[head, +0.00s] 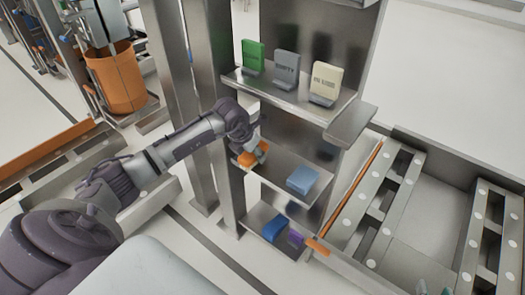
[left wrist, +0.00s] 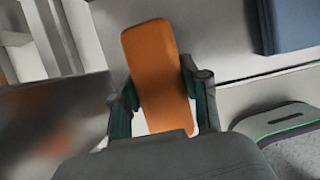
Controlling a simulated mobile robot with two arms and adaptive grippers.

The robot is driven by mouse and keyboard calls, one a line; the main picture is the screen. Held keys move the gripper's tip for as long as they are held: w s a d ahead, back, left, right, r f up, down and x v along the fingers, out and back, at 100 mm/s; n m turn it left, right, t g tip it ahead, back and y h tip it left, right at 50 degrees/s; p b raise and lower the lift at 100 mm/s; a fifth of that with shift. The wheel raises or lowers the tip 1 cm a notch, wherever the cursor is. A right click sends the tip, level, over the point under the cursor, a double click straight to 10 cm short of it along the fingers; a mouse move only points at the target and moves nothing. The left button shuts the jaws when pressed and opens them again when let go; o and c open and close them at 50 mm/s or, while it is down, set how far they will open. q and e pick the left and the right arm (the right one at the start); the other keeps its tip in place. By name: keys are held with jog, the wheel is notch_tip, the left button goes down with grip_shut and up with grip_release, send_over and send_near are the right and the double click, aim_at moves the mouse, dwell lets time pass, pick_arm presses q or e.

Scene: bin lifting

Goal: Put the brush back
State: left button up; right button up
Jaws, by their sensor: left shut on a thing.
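An orange brush (head: 253,155) is at the left end of the middle shelf in the head view. My left gripper (head: 256,147) is shut on it. In the left wrist view the orange brush (left wrist: 157,75) lies between the two fingers of the left gripper (left wrist: 162,95). The frames do not clearly show whether the brush touches the shelf (head: 277,172). Small greenish tips at the bottom right edge of the head view look like my right gripper (head: 434,289); nearly all of it is cut off.
A blue brush (head: 303,180) lies to the right on the same shelf. The lower shelf holds a blue brush (head: 274,228) and a purple one (head: 296,238). A metal post (head: 224,150) stands at the shelf's left.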

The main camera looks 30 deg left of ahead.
aim_at(262, 143)
pick_arm(q)
jog(key=w, duration=0.3)
jog(key=w+b, duration=0.1)
jog(key=shift+w+d+f, duration=0.15)
jog(key=shift+w+d, duration=0.15)
jog(key=shift+w, duration=0.05)
jog(key=shift+s+a+f, duration=0.1)
jog(key=shift+s+f, duration=0.1)
jog(key=shift+f, duration=0.35)
pick_arm(e)
notch_tip(262, 143, up, 6)
jog(key=w+a+t+y, duration=0.1)
jog(key=w+t, duration=0.1)
jog(key=t, duration=0.2)
jog(key=shift+w+a, duration=0.2)
jog(key=shift+a, duration=0.05)
jog(key=shift+f, duration=0.1)
pick_arm(q)
jog(key=o, duration=1.1)
